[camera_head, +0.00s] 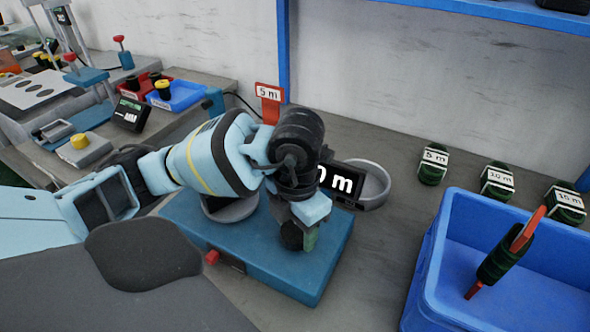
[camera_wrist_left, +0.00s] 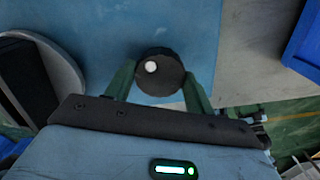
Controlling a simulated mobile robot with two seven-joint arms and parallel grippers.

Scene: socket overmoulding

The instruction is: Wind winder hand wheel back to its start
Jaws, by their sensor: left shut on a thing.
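The winder's blue base (camera_head: 325,270) stands on the grey bench, with a black display reading "0 m" (camera_head: 338,183), partly covered by my arm. A dark round knob (camera_head: 291,236), either the hand wheel or its handle, sits on the base near its right side. In the left wrist view the knob (camera_wrist_left: 160,78) shows a white dot. My left gripper (camera_head: 300,240) comes down on it from above, and its green fingers (camera_wrist_left: 158,88) are shut on its two sides. A grey disc (camera_head: 230,210) on the base is mostly hidden under my arm. My right gripper is not in view.
A blue bin (camera_head: 425,270) at right holds a dark green bundle with red ends (camera_head: 500,260). Labelled green coils, 5 m (camera_head: 433,165), 10 m (camera_head: 497,180) and 15 m (camera_head: 565,203), lie behind it. A red "5 m" sign (camera_head: 270,103) stands behind my arm.

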